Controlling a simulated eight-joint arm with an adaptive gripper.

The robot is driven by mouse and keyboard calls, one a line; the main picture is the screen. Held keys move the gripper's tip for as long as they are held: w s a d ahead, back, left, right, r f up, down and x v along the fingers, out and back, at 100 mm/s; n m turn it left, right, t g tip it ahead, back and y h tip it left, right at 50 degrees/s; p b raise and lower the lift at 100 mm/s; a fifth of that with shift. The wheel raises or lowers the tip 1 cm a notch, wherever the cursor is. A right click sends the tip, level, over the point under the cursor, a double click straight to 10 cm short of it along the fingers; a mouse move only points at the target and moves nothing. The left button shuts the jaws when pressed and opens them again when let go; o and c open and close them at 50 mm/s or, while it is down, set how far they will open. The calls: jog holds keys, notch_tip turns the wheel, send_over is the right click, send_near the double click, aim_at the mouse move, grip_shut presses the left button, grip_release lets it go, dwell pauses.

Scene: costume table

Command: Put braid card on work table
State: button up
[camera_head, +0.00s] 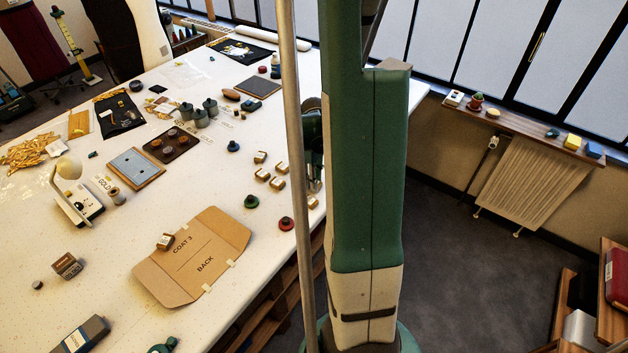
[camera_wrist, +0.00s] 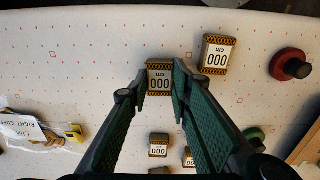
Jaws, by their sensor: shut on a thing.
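A similar card (camera_wrist: 216,55) lies close by to the right, and others (camera_wrist: 158,146) lie nearer the wrist. In the head view, several such cards (camera_head: 262,174) lie on the white work table (camera_head: 225,300) near its right edge. My gripper is mostly hidden behind my green arm there.
A red knobbed disc (camera_wrist: 288,64) and a green one (camera_head: 251,201) stand near the cards. A cardboard pattern (camera_head: 200,262) marked "COAT 3 BACK" lies in front with a small block (camera_head: 165,241) on it. A blue-grey framed board (camera_head: 136,167) lies further left.

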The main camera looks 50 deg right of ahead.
jog(key=shift+f, duration=0.25)
jog(key=o, duration=0.8)
jog(key=shift+r, duration=0.1)
jog(key=shift+c, duration=0.2)
jog(key=shift+r, duration=0.15)
notch_tip(320, 180, up, 12)
dwell(0.4)
dwell(0.7)
